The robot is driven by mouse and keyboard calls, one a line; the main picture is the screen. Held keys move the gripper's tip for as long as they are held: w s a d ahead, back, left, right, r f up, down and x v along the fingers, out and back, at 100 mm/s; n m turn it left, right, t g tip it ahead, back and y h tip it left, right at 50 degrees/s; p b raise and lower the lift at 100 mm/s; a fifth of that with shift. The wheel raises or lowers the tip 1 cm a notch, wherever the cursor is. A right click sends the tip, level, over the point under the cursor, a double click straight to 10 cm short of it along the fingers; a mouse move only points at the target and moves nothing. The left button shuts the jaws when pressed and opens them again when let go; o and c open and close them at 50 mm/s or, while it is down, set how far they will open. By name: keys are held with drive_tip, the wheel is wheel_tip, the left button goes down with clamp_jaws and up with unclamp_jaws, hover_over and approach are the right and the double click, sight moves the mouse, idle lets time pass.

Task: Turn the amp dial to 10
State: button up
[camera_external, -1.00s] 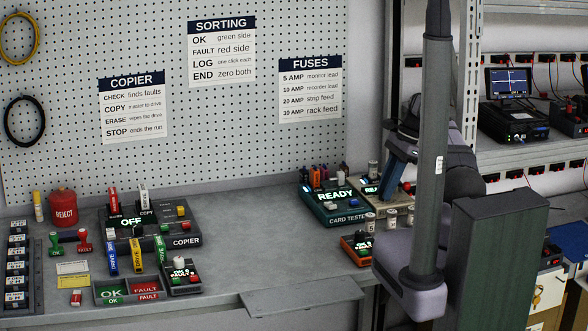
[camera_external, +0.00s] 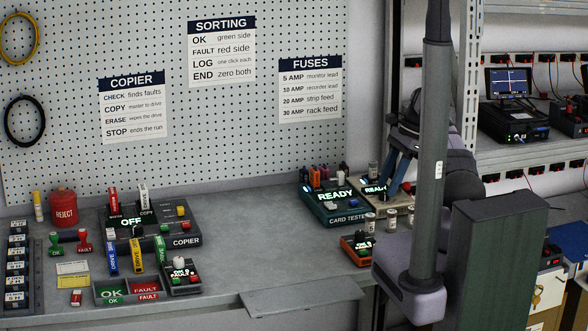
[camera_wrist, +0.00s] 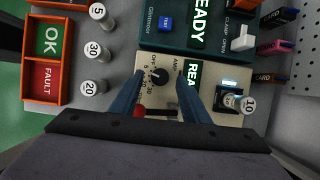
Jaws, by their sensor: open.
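The amp dial (camera_wrist: 160,76) is a round black knob on a cream-coloured tester (camera_wrist: 148,62), in the wrist view. Marks including OFF, 5 and 30 surround it; I cannot tell its setting. My gripper (camera_wrist: 160,92) is open, with one blue finger on each side of the dial. I cannot tell whether they touch it. In the external view my gripper (camera_external: 397,178) is over the same tester (camera_external: 403,199), whose dial is hidden there. The tester's lit display (camera_wrist: 193,76) reads READY, partly covered by a finger.
A red knob (camera_wrist: 139,111) is close to the left finger. A fuse marked 10 (camera_wrist: 248,105) stands by a dark socket at right. Fuses 5, 30 and 20 (camera_wrist: 89,88) stand at left beside an orange OK/FAULT tray (camera_wrist: 41,69). The green card tester (camera_external: 329,207) adjoins the cream tester.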

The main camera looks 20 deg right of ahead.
drive_tip(key=p+v, duration=0.2)
drive_tip(key=p, duration=0.1)
drive_tip(key=shift+s+a+r+p, duration=0.1)
drive_tip(key=shift+p, duration=0.25)
wheel_tip(320, 180, up, 6)
drive_tip(key=p, duration=0.6)
drive_tip(key=shift+r, duration=0.1)
drive_tip(key=shift+c, duration=0.3)
